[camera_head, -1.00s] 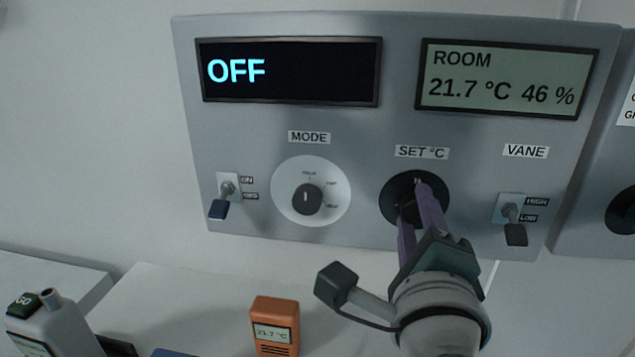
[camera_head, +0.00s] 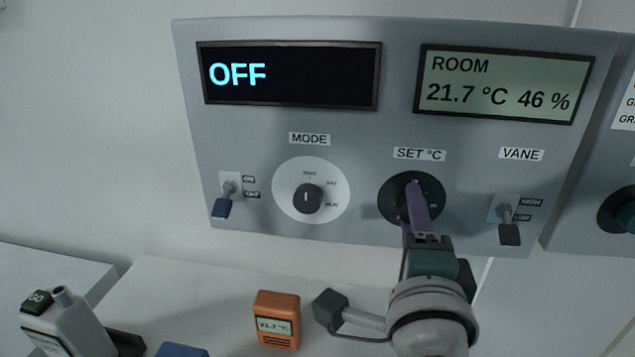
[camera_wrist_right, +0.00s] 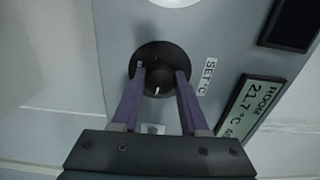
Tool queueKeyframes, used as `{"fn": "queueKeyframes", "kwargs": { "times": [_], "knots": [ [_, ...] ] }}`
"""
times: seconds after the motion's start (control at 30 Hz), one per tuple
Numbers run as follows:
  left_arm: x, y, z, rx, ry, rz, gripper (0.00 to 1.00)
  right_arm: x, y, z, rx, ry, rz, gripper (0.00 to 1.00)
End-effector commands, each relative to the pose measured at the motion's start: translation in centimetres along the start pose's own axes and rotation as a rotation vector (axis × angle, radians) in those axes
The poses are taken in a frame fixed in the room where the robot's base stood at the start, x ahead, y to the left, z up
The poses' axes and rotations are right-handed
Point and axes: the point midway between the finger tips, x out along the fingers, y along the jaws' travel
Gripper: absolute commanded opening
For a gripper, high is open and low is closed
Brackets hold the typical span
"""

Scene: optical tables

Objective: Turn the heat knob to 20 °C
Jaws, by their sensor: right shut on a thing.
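The SET °C knob is a black knob on a black round dial (camera_head: 391,203) on the grey wall panel (camera_head: 470,150). My right gripper (camera_head: 412,190) is at this knob, its purple fingers hiding much of it in the head view. In the right wrist view the two fingers (camera_wrist_right: 160,80) stand on either side of the knob (camera_wrist_right: 157,86), shut on it, and a white pointer mark shows on it. The MODE knob (camera_head: 308,198) sits to the left on a white dial. The left display (camera_head: 290,75) reads OFF. My left gripper is not in view.
The room display (camera_head: 495,85) reads 21.7 °C 46 %. Below stand an orange meter (camera_head: 277,320) and a grey bottle-like device (camera_head: 65,325). Another panel (camera_head: 590,205) adjoins on the right.

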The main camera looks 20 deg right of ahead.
Motion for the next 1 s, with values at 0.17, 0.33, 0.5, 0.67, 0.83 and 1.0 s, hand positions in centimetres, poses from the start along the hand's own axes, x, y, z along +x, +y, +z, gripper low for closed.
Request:
{"fn": "queueKeyframes", "kwargs": {
  "times": [0.17, 0.33, 0.5, 0.67, 0.83, 1.0],
  "knots": [
    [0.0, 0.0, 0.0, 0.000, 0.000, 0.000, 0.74, 0.0, 0.2, 0.0, 0.001, -0.002, 0.006, 0.46],
    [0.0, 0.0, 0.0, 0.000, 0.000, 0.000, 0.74, 0.0, 0.1, 0.0, 0.001, -0.001, 0.004, 0.65],
    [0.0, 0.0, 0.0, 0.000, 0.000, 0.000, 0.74, 0.0, 0.1, 0.0, 0.001, -0.001, 0.002, 0.74],
    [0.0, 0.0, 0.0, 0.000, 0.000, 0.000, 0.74, -0.1, 0.1, 0.0, 0.001, -0.001, 0.002, 0.74],
    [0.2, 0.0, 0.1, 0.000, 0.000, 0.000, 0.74, -1.8, 0.2, 0.0, 0.002, -0.001, 0.004, 0.74],
    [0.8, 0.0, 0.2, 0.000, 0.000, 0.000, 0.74, -5.3, 0.3, -0.1, 0.002, 0.000, 0.006, 0.74]
  ]
}}
